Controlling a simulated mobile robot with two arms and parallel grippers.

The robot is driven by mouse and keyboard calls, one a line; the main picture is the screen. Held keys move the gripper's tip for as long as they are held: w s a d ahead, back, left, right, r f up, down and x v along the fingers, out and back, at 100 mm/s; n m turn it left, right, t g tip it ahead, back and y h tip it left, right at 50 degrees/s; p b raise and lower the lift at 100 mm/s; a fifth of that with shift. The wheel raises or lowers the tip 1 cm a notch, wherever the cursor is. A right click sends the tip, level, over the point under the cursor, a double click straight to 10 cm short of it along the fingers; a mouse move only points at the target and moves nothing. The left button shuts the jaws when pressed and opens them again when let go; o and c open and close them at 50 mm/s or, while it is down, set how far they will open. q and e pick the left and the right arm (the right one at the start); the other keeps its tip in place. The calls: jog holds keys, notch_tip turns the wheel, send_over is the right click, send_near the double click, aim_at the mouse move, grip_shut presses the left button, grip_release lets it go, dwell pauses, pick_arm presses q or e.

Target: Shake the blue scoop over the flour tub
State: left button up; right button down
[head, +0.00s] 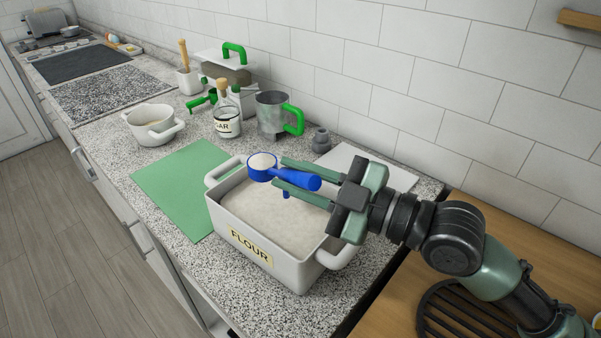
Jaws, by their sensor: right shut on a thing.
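The blue scoop (263,172) is above the flour tub (267,242), near its back-left part, with a heap of white flour in its bowl. My right gripper (281,175) is shut on the scoop, with its green fingers on either side of the blue handle. The scoop looks about level. The flour tub is a white box with two handles and a "FLOUR" label, filled with pale flour. My left gripper is not in view.
A green mat (178,189) lies left of the tub. Behind stand a sugar jar (227,122), a metal cup with a green handle (274,111) and a small grey weight (321,140). A white two-handled pot (153,125) is further left. A white board (375,165) lies behind my gripper.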

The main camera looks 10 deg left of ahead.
jog(key=shift+w+d+f, duration=0.1)
jog(key=shift+w+d, duration=0.05)
jog(key=shift+d, duration=0.4)
jog(key=shift+w+d+f, duration=0.1)
jog(key=shift+w+d, duration=0.05)
jog(key=shift+d, duration=0.35)
jog(key=shift+s+a+r, duration=0.2)
jog(key=shift+a, duration=0.1)
jog(key=shift+s+a+r, duration=0.1)
jog(key=shift+a, duration=0.75)
jog(key=shift+w+d+f, duration=0.15)
jog(key=shift+d, duration=0.55)
jog(key=shift+w+d+f, duration=0.1)
jog(key=shift+d, duration=0.6)
jog(key=shift+s+r, duration=0.1)
jog(key=shift+s+d, duration=0.1)
jog(key=shift+d, duration=0.05)
